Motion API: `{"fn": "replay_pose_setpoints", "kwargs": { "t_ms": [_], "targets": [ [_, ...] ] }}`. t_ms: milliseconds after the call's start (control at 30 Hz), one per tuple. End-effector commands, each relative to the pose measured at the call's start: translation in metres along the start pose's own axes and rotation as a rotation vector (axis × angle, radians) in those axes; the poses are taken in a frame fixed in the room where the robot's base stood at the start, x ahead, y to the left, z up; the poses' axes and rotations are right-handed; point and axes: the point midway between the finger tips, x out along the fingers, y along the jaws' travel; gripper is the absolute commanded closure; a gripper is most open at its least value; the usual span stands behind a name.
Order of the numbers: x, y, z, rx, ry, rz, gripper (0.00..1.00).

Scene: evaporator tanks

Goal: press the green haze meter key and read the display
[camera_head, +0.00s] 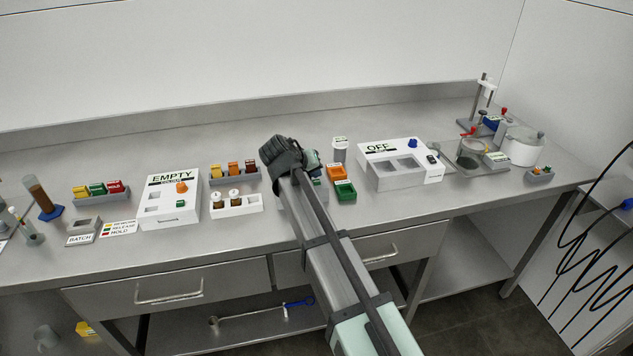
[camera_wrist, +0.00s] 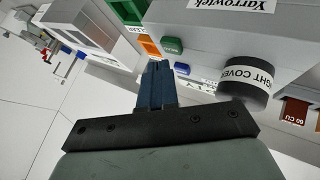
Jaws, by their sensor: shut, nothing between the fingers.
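No lit display can be read. In the head view, my gripper's dark wrist (camera_head: 283,155) and arm cover most of the meter, and the fingertips are hidden.
A black "LIGHT COVER" cylinder (camera_wrist: 245,80) is close to the fingers. Green (camera_head: 335,172) and orange (camera_head: 345,190) trays stand right of my arm. A white "OFF" box (camera_head: 395,180) is further right, a white "EMPTY" box (camera_head: 155,208) left. Vial racks (camera_head: 236,207) stand between.

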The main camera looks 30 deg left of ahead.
Motion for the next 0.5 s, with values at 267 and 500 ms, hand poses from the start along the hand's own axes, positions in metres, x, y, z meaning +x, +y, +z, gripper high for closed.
{"fn": "replay_pose_setpoints", "kwargs": {
  "t_ms": [267, 500],
  "targets": [
    [0.0042, -0.0028, 0.003, 0.0, 0.0, 0.0, 1.0],
    [0.0041, -0.0028, 0.003, 0.0, 0.0, 0.0, 1.0]
  ]
}}
